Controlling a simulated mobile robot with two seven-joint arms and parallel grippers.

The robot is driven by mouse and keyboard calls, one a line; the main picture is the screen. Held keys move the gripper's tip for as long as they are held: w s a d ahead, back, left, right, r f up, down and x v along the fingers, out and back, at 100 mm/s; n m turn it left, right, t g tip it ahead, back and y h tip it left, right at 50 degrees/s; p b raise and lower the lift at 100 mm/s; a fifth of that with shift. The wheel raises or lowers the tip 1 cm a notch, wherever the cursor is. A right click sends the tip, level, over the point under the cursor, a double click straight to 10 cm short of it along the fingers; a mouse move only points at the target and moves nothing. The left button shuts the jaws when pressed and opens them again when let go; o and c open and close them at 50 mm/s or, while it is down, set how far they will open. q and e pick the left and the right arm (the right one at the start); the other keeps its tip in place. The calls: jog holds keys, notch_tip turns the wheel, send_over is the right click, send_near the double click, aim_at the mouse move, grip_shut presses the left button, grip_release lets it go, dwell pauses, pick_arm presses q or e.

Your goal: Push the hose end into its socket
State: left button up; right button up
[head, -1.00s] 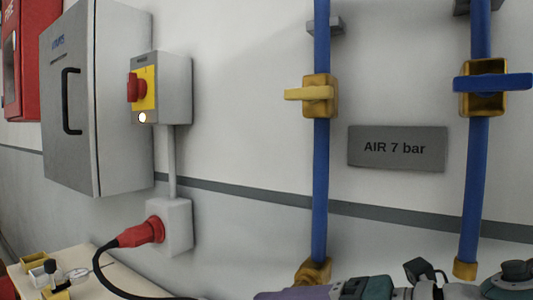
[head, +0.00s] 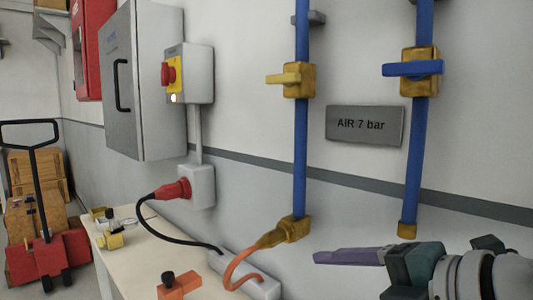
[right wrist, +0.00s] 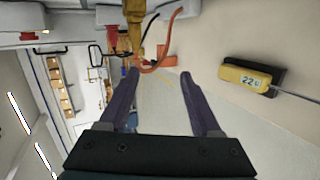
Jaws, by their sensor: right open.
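The orange hose (head: 236,270) rises from the table in a curve. Its brass-coloured hose end (head: 271,239) meets the brass socket (head: 294,229) at the foot of the left blue pipe; how deep it sits I cannot tell. My right gripper (head: 318,257), with purple fingers, is to the right of and below the socket, apart from it. In the right wrist view the open, empty fingers (right wrist: 158,76) point toward the orange hose (right wrist: 152,68) and the brass fitting (right wrist: 136,36). My left gripper is in neither view.
A pale table (head: 135,262) stands under the socket, with a grey block (head: 255,283) and an orange clamp-like part (head: 178,286) on it. A black cable runs from a red plug (head: 173,189). The right blue pipe (head: 413,180) hangs above my right arm. A yellow display unit (right wrist: 246,78) shows too.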

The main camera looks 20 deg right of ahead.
jog(key=w+d+r+m+g+h+p, duration=0.1)
jog(key=w+r+m+g+h, duration=0.1)
jog(key=w+m+g+h, duration=0.3)
jog(key=w+d+r+m+g+h+p, duration=0.1)
jog(key=r+m+g+h+p, duration=0.15)
jog(key=m, duration=0.35)
jog(key=s+a+r+m+g+y+p, duration=0.2)
jog(key=s+a+r+m, duration=0.1)
jog(key=r, duration=0.4)
jog(key=s+a+r+m+g+y+p, duration=0.2)
jog(key=s+a+r+m+g+y, duration=0.1)
jog(key=s+r+m, duration=0.3)
jog(key=shift+s+a+r+m, duration=0.25)
jog(key=shift+s+r+m, duration=0.05)
jog(key=shift+s+r, duration=0.7)
